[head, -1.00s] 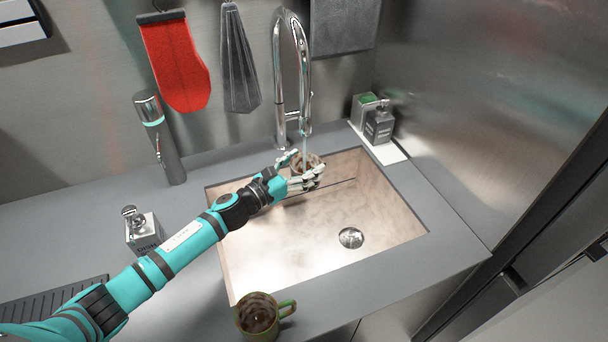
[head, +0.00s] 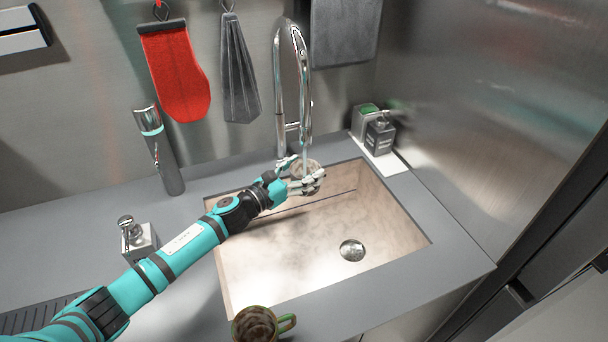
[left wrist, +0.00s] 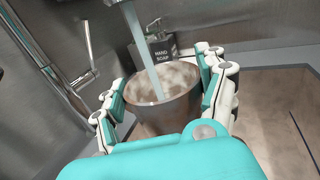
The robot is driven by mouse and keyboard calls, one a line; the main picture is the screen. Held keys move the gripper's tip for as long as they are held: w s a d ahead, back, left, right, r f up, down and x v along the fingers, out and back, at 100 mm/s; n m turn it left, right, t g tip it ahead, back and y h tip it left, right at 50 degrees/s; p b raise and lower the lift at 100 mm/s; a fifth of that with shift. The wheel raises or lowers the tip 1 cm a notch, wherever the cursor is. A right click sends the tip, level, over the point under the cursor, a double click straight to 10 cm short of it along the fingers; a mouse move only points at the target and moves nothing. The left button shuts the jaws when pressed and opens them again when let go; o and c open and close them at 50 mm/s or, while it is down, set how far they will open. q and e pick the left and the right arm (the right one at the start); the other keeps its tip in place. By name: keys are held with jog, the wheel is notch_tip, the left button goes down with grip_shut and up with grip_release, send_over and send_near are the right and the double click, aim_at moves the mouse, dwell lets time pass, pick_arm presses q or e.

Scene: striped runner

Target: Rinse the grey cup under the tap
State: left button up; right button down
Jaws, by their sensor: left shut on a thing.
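My left gripper (head: 302,183) is shut around the grey cup (head: 311,165), over the back part of the sink (head: 280,262). The chrome tap (head: 281,95) arches above it. In the left wrist view the cup (left wrist: 165,112) sits between the fingers of my left gripper (left wrist: 168,92), its mouth facing up, with brownish blotches inside. A pale stream of water (left wrist: 143,50) runs down into its mouth. In the head view the fingers hide much of the cup. My right gripper is not in view.
A green-handled mug (head: 262,322) stands at the sink's front edge. A soap dispenser (head: 137,240) and a metal flask (head: 160,150) stand left of the sink. Hand soap (head: 379,136) sits at the back right corner. A red mitt (head: 175,75) hangs behind.

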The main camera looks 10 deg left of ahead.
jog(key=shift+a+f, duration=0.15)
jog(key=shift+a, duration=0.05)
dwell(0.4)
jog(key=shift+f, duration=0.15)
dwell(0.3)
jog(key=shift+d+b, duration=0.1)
jog(key=shift+b, duration=0.2)
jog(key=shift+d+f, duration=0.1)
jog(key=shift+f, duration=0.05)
dwell(0.4)
